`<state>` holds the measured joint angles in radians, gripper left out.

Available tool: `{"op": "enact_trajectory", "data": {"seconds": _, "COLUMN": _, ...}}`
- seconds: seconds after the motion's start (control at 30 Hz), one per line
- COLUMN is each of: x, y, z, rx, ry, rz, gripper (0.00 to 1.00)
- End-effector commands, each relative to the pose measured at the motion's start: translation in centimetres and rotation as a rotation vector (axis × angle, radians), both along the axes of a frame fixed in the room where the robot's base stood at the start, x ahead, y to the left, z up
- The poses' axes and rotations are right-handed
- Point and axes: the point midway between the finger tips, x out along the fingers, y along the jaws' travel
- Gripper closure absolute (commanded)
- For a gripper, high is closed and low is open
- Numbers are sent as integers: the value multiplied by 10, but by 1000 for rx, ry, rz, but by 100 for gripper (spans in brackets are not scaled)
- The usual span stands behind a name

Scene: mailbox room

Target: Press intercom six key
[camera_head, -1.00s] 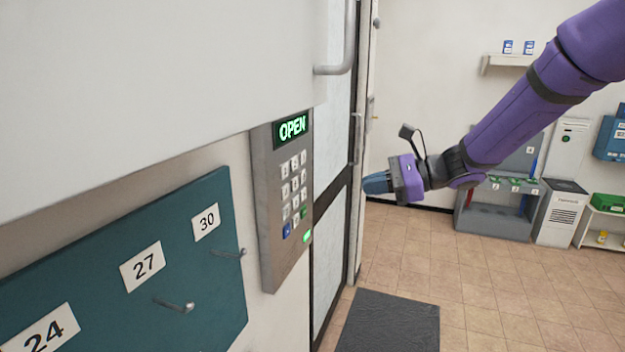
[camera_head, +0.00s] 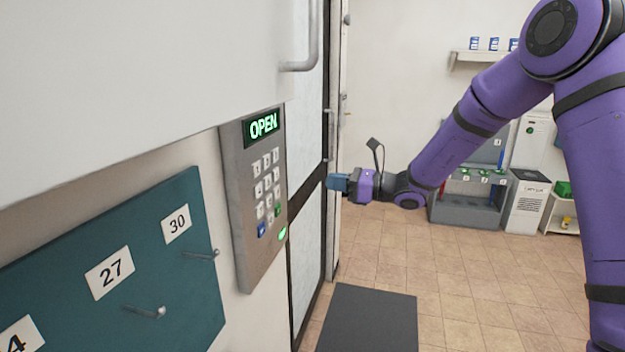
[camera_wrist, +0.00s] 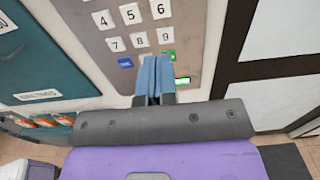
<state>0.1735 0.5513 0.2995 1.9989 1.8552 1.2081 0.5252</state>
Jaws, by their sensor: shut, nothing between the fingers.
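The grey intercom panel (camera_head: 240,235) is on the wall at left of centre, with a lit display (camera_head: 263,127) reading OPEN. In the wrist view its six key (camera_wrist: 161,8) is white, at the top edge, above the nine key (camera_wrist: 166,34). My gripper (camera_head: 329,182) is shut and empty, with blue fingers, to the right of the panel in the head view. In the wrist view the fingertips (camera_wrist: 155,60) appear below the six and nine keys and partly cover the bottom key row. I see no contact with the panel in the head view.
A teal board (camera_head: 180,270) with numbered hooks is left of the panel. A door with a handle (camera_head: 312,45) stands right of it. A dark mat (camera_head: 368,320) lies on the tiled floor. Shelves and a white bin (camera_head: 527,203) stand at the back right.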

Motion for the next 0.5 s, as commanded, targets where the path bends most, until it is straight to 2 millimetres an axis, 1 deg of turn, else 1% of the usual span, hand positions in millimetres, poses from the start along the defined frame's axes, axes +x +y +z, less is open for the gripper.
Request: {"op": "enact_trajectory", "data": {"seconds": 0.5, "x": 31, "y": 87, "z": 0, "rx": 0, "ry": -1, "rz": 2, "gripper": 100}}
